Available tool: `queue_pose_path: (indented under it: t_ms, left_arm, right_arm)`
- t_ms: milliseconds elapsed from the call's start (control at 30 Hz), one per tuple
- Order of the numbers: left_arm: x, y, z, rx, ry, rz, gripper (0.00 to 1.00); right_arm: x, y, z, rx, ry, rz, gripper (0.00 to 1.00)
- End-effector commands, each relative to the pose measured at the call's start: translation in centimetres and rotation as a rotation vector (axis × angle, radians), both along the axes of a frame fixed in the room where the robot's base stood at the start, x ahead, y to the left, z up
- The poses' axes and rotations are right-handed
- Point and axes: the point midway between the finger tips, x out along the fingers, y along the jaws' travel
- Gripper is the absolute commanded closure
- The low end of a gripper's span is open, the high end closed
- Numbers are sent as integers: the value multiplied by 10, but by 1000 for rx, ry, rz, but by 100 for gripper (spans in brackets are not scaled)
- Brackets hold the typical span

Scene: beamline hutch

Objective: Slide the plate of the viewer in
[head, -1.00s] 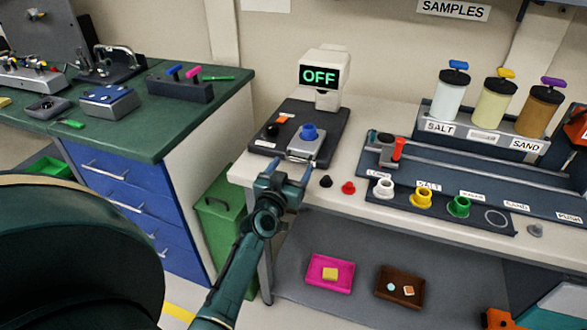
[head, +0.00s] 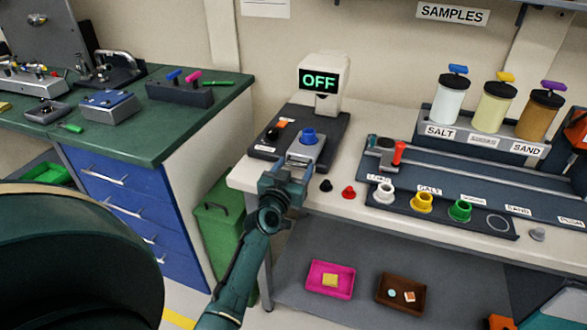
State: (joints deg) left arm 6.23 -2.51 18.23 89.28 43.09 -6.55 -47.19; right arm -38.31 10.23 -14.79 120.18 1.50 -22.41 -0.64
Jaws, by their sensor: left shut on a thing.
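The viewer (head: 325,102) is a white device with a screen reading OFF, on a dark base (head: 333,127) at the left end of the bench. Its grey plate (head: 318,147) sticks out toward the front edge and carries a blue cup (head: 308,136). My left gripper (head: 296,163) is shut at the plate's front end, on its handle, which the fingers mostly hide. My right gripper is not in view.
An orange piece and a black knob (head: 272,134) sit on the base left of the plate. Small black (head: 326,185) and red (head: 348,192) pieces lie to the right. A dark rack (head: 440,220) with coloured cups stands further right.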

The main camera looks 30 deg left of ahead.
Motion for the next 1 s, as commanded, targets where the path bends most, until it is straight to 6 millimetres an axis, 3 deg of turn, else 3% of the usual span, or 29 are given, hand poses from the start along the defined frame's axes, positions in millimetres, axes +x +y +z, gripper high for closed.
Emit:
queue_pose_path:
  t_ms: [133, 233, 533, 833, 867, 1000]
  left_arm:
    - [-1, 2, 0, 2, -1, 4, 79]
    - [3, 3, -1, 2, -1, 5, 79]
    - [41, 13, -1, 1, -2, 5, 79]
    - [43, 14, 0, 3, -1, 6, 79]
    - [42, 14, 0, 3, -1, 6, 36]
    - [43, 13, 0, 2, -1, 5, 30]
  right_arm:
    - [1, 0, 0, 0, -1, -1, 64]
    - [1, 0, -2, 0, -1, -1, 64]
    - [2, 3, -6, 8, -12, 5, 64]
    - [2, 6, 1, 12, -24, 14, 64]
    - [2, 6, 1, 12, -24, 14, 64]
    - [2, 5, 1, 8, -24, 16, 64]
